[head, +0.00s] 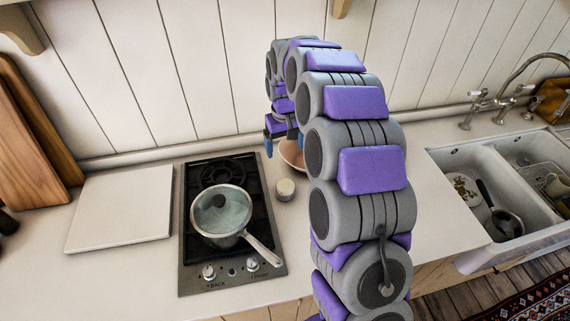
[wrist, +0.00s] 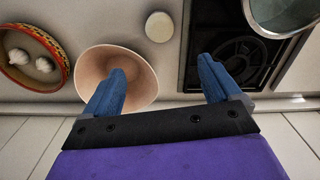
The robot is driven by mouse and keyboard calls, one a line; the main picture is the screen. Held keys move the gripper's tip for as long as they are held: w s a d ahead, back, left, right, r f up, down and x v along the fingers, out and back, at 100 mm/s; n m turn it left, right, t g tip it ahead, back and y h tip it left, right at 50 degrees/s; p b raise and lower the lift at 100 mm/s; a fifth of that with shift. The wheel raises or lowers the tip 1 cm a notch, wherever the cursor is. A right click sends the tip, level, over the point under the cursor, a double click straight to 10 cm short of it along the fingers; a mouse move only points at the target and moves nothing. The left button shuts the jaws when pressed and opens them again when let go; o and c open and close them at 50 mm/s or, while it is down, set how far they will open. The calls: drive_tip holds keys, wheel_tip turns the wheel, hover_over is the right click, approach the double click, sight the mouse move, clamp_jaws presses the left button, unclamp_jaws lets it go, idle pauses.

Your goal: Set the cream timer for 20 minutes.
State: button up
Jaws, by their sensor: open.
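The cream timer (head: 285,189) is a small round cream piece standing on the counter just right of the hob. In the wrist view the timer (wrist: 159,27) shows from above near the top, between a bowl and the hob. Its dial markings are too small to read. My gripper (wrist: 162,72) is open and empty, with its two blue fingers apart. In the head view my gripper (head: 279,143) hangs near the back wall, behind the timer and apart from it, partly hidden by my arm.
A pinkish bowl (wrist: 92,68) lies under the left finger in the wrist view. A patterned dish (wrist: 58,50) holds garlic-like bulbs. A white board (head: 122,207) lies left; a double sink (head: 462,228) is right.

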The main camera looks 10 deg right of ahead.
sight(286, 184)
drive_tip(key=b, duration=0.2)
drive_tip(key=shift+s+f+b, duration=0.15)
drive_tip(key=shift+f+b, duration=0.15)
drive_tip(key=shift+n, duration=0.4)
wheel_tip(286, 184, down, 17)
drive_tip(key=b, duration=0.3)
drive_tip(key=shift+s+d, duration=0.1)
drive_tip(key=shift+s, duration=0.05)
drive_tip(key=shift+r, duration=0.1)
drive_tip(key=shift+c, duration=0.5)
